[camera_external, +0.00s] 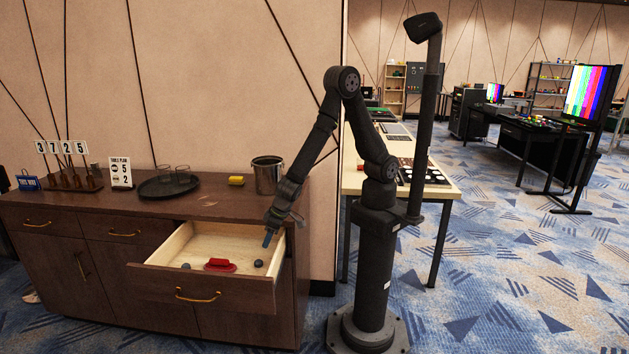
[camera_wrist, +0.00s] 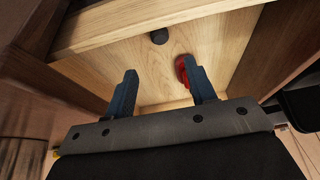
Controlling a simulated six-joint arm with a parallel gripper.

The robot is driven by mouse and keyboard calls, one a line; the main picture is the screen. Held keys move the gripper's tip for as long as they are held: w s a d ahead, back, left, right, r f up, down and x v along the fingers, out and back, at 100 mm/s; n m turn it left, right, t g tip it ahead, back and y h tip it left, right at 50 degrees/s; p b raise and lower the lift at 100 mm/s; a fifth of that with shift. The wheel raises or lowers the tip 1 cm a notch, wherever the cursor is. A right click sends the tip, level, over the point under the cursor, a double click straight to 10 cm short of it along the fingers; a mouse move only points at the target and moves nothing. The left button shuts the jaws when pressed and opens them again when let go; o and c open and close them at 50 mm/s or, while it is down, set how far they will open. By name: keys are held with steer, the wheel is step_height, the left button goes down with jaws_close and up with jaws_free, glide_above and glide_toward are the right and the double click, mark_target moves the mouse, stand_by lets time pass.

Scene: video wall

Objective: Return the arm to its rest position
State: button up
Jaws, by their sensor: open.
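My gripper (camera_wrist: 163,92) is open, its two blue fingers apart with nothing between them in the wrist view. In the external view my gripper (camera_external: 269,238) points down over the right end of an open wooden drawer (camera_external: 165,248). My arm reaches left and down from its column. A red object (camera_external: 220,265) lies in the drawer, with a small dark round object (camera_external: 258,263) to its right and another (camera_external: 186,266) to its left. In the wrist view the red object (camera_wrist: 183,70) is partly behind the right finger, and a dark round object (camera_wrist: 159,37) lies farther up.
On the dark cabinet (camera_external: 60,212) stand a metal pot (camera_external: 267,175), a yellow block (camera_external: 236,180), a round black tray (camera_external: 168,186) with glasses, a sign (camera_external: 120,172) and number cards (camera_external: 62,147). A light-topped table (camera_external: 352,180) stands behind my column. Open carpet lies to the right.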

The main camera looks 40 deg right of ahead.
mark_target(259, 261)
steer(key=x, duration=1.1)
steer(key=shift+f, duration=0.1)
step_height(259, 261, up, 10)
steer(key=w+d+r+m+h, duration=0.1)
steer(key=d+r+m, duration=0.1)
steer(key=d, duration=0.1)
steer(key=w+d+r+m+t, duration=0.1)
steer(key=d+r+m, duration=0.1)
steer(key=d+m, duration=0.1)
steer(key=w+d+r+m+h, duration=0.1)
steer(key=d+r+m, duration=0.1)
steer(key=d, duration=0.1)
steer(key=shift+w+r+m+h, duration=0.3)
steer(key=shift+w, duration=0.1)
steer(key=w+d+m+g+h, duration=0.1)
steer(key=d+m+h, duration=0.3)
steer(key=d+m, duration=0.7)
steer(key=d, duration=0.4)
steer(key=shift+w+r, duration=0.15)
steer(key=shift+r, duration=0.05)
